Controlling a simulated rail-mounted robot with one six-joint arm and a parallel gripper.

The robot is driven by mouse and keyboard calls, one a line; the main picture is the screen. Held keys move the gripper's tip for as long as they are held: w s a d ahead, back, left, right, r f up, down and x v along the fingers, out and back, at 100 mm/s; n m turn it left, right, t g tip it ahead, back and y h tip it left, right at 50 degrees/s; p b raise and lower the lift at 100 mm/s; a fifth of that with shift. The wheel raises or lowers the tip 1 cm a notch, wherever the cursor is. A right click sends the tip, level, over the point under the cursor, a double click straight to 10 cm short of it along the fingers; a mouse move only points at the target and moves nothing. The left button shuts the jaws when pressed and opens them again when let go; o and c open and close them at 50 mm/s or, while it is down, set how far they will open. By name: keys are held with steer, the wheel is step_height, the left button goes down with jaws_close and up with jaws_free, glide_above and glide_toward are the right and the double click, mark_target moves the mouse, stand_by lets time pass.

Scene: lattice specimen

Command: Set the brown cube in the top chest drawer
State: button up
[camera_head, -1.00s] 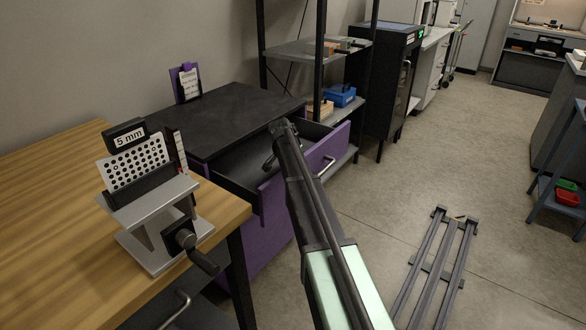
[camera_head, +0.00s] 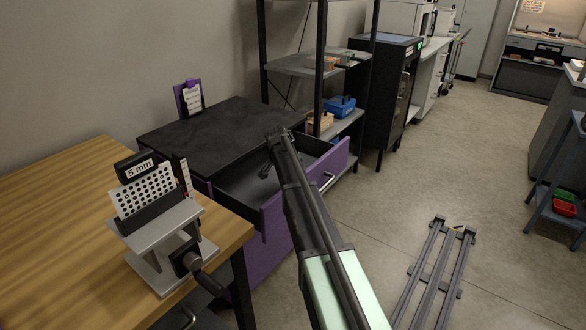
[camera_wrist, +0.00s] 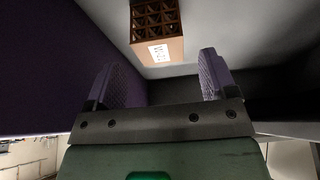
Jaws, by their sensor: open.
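The brown cube (camera_wrist: 157,22) shows in the wrist view as an open lattice block with a white label on its near face. It sits on the pale floor of the open drawer, beyond my fingertips and apart from them. In the head view I cannot make it out. My gripper (camera_wrist: 160,72) is open, with one finger at each side and nothing between them. In the head view my gripper (camera_head: 267,170) is low inside the drawer, mostly hidden by my arm. The purple-fronted top drawer (camera_head: 328,172) of the black-topped chest (camera_head: 215,130) is pulled open.
A wooden bench (camera_head: 60,215) with a metal "5 mm" fixture (camera_head: 160,215) stands at the left. A purple clipboard (camera_head: 188,97) stands on the chest. A dark metal frame (camera_head: 435,270) lies on the floor at right.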

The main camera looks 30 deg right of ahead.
steer(key=p+v, duration=0.4)
steer(key=v, duration=0.2)
steer(key=shift+r, duration=0.25)
steer(key=shift+a, duration=0.1)
stand_by(0.5)
